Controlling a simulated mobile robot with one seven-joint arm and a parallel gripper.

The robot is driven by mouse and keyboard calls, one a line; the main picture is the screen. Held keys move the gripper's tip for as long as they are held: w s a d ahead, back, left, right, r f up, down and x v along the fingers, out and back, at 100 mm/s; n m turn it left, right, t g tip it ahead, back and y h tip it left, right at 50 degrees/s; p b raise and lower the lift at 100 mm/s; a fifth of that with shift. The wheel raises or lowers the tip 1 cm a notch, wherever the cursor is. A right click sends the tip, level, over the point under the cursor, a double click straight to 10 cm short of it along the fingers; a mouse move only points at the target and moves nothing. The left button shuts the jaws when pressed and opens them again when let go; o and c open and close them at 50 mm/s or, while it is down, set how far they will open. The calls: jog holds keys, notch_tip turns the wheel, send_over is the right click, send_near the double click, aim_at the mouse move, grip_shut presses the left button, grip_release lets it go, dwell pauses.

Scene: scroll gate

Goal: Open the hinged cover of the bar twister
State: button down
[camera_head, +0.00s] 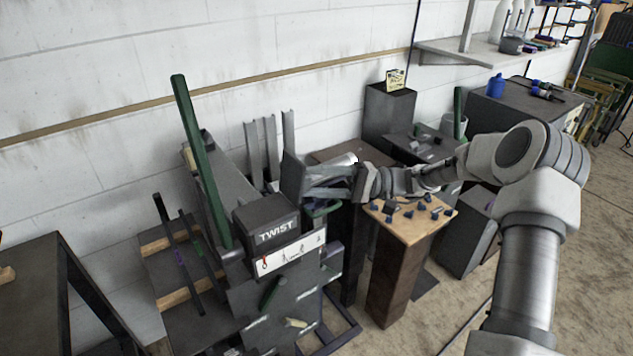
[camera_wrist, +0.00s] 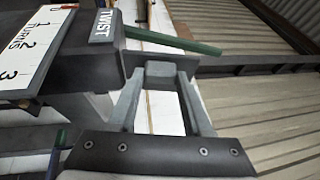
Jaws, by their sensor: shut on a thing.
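The bar twister (camera_head: 285,295) is a dark grey machine in the head view, with a box marked TWIST (camera_head: 272,225). The box also shows at the upper left of the wrist view (camera_wrist: 85,50). A dark upright plate (camera_head: 292,176), apparently the hinged cover, stands just right of the box. My gripper (camera_head: 308,188) reaches it from the right. In the wrist view my gripper (camera_wrist: 163,72) is shut on the edge of this dark plate (camera_wrist: 195,62). The fingertips partly hide the plate, and its hinge cannot be made out.
A long green bar (camera_head: 202,160) rises steeply at the twister's left. A wooden-topped stand (camera_head: 412,222) with small dark parts is under my arm. A rack with bars (camera_head: 180,250) stands left of the twister. Concrete floor (camera_head: 590,250) is clear at right.

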jog(key=shift+c, duration=1.6)
grip_release()
jog(key=b+v, duration=0.2)
jog(key=v, duration=1.5)
jog(key=shift+d, duration=0.25)
